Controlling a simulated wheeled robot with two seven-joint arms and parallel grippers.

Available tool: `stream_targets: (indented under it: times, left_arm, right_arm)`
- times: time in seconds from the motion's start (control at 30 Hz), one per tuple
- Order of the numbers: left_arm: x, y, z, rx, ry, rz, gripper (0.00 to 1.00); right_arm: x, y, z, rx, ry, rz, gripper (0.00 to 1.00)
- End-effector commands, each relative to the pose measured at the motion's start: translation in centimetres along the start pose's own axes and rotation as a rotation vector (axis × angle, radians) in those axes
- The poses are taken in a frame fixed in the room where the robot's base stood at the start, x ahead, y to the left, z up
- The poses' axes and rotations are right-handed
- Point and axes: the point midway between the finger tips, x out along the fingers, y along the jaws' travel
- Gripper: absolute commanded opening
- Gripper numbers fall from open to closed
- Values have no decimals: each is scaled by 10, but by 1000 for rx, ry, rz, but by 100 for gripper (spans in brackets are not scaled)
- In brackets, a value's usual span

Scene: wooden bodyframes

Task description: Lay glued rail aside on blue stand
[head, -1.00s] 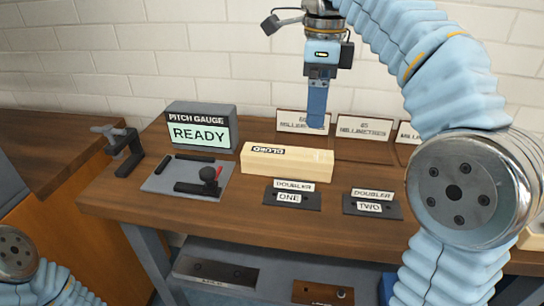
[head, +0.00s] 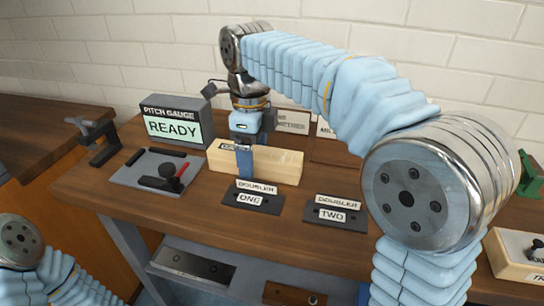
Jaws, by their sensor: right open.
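A pale wooden block (head: 280,165), which appears to be the glued rail, lies on the wooden bench with a partly covered label on its top left. My right gripper (head: 244,166) points down at the block's left half. Its blue fingers are open and cover part of the top and front face; I cannot tell whether they touch it. My left gripper is out of view; only part of my left arm shows at the lower left. I cannot make out a blue stand.
A pitch gauge (head: 173,124) reading READY and a grey plate with a red-levered clamp (head: 172,174) stand left. Plates labelled doubler one (head: 253,197) and doubler two (head: 336,212) lie in front. A green clamp (head: 528,175) and another pale block (head: 515,258) are at right.

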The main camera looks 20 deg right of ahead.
Motion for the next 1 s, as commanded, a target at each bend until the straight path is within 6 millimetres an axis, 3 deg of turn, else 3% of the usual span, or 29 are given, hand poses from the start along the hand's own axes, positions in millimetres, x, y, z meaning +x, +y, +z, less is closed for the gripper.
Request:
stream_targets:
  times: [0.23,0.67,1.0]
  left_arm:
    - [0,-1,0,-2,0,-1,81]
    - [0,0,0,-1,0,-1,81]
    - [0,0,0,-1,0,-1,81]
  right_arm:
    - [2,1,1,1,0,0,79]
    - [1,1,1,1,0,0,13]
    - [-4,0,1,1,-1,-1,13]
